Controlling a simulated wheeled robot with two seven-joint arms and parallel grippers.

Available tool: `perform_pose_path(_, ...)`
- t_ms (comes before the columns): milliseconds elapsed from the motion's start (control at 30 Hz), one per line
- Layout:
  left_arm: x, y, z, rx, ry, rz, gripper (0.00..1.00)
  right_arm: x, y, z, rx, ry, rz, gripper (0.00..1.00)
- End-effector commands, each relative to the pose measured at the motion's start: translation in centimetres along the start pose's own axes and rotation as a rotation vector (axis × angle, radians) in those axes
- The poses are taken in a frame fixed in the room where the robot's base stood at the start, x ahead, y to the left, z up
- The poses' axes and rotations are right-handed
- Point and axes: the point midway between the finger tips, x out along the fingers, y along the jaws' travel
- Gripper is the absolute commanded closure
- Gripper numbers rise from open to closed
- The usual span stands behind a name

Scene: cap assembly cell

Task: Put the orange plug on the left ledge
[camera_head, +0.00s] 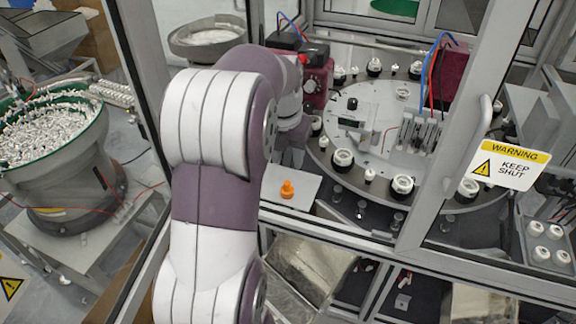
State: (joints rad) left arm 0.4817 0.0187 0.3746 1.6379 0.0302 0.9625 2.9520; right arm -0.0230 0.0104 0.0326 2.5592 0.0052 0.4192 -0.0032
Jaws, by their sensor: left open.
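The orange plug (287,190) stands upright on the pale flat left ledge (307,188), just left of the round turntable. My left arm reaches in from the lower left through the cell's open front. My left gripper (290,156) is just behind the plug, towards the turntable. It is dark, small and partly hidden by the arm, and looks apart from the plug. It is open, with nothing seen between its fingers. The arm covers the left part of the ledge. My right gripper is not in view.
The turntable (337,190) carries several white and black caps around its rim. A grey door frame (443,150) with a "keep shut" warning sign (508,165) stands at the right. A green-rimmed bowl (50,185) full of small parts is at the left. Clear bins hang below the ledge.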

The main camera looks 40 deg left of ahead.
Motion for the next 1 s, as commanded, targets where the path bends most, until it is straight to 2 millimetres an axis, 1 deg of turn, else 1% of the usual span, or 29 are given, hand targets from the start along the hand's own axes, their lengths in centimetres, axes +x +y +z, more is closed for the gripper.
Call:
perform_pose_path(33,-1.8,0.0,0.1,0.0,0.002,0.0,0.57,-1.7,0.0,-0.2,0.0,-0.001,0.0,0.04)
perform_pose_path(100,-2.5,0.0,0.1,0.0,0.002,0.0,0.57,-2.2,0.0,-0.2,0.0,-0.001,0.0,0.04)
perform_pose_path(167,-2.6,-0.1,0.0,0.019,0.004,-0.001,0.57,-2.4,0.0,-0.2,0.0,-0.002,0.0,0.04)
perform_pose_path(233,-2.3,-0.9,-0.4,0.14,0.005,-0.003,0.57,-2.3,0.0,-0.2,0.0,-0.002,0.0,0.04)
perform_pose_path(267,-1.9,-1.5,-0.8,0.238,0.007,-0.006,0.57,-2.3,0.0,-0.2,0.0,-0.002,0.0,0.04)
perform_pose_path(367,-0.2,-4.5,-2.7,0.759,0.01,-0.018,0.57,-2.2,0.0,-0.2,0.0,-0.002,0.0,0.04)
perform_pose_path(400,0.6,-6.0,-3.8,1.03,0.008,-0.023,0.57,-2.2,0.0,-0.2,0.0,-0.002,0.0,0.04)
perform_pose_path(467,1.6,-8.0,-5.7,1.456,0.002,-0.033,0.57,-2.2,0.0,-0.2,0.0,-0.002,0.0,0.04)
perform_pose_path(500,2.3,-9.2,-7.0,1.738,-0.004,-0.038,0.57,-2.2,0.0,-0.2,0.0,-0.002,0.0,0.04)
perform_pose_path(567,3.2,-10.8,-9.1,2.143,-0.015,-0.045,0.57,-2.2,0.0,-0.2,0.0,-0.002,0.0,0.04)
perform_pose_path(600,3.7,-11.6,-10.5,2.394,-0.024,-0.048,0.57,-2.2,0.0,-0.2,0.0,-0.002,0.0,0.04)
perform_pose_path(700,4.7,-12.9,-13.5,2.917,-0.048,-0.055,0.57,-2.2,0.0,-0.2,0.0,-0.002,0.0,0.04)
perform_pose_path(733,4.9,-13.2,-14.2,3.039,-0.054,-0.056,0.57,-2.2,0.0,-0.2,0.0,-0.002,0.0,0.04)
perform_pose_path(767,5.1,-13.4,-14.9,-3.135,0.061,0.056,0.57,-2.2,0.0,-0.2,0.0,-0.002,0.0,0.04)
perform_pose_path(800,5.3,-13.6,-15.5,-3.019,0.063,0.052,0.57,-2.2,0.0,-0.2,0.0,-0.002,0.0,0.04)
perform_pose_path(900,5.5,-13.8,-16.5,-2.85,0.067,0.045,0.57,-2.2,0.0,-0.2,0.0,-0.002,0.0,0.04)
perform_pose_path(1000,5.6,-13.9,-16.7,-2.807,0.068,0.044,0.57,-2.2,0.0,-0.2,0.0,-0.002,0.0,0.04)
